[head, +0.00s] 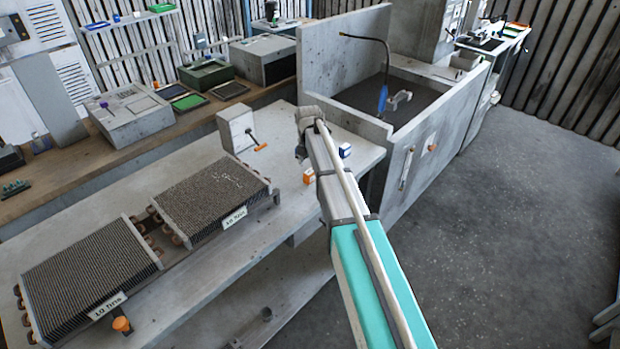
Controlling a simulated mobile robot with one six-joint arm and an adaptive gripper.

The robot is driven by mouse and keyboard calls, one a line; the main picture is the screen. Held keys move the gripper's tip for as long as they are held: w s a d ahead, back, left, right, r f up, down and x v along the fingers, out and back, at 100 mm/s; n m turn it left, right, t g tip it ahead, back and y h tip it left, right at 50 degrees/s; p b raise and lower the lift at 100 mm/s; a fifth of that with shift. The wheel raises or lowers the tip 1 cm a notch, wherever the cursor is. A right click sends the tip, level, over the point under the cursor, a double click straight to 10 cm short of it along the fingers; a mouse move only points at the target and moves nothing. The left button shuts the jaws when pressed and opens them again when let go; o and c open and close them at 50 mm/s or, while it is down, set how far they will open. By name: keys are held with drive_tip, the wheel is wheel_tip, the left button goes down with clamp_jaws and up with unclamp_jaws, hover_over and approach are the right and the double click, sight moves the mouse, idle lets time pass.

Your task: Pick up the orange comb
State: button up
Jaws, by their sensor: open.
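Several small orange things show, and I cannot tell for certain which is the comb. A small orange and white block (309,176) lies on the grey bench beside my arm. A black piece with an orange end (260,147) lies by a pale grey box. Another orange piece (122,324) is at the front edge of the nearer finned coil. My gripper (301,152) is open at the far end of my arm, over the bench near the pale box. My arm partly hides its fingers, and I see nothing held.
Two finned coils (85,275) (205,200) with white labels lie on the grey bench (215,255). A walled basin (415,100) is beyond. The floor at right is clear.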

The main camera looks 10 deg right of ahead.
sight(310, 171)
drive_tip(key=shift+d+f+b, duration=0.2)
drive_tip(key=shift+f+b, duration=2.3)
drive_tip(key=shift+f, duration=0.05)
drive_tip(key=shift+s, duration=0.1)
clamp_jaws()
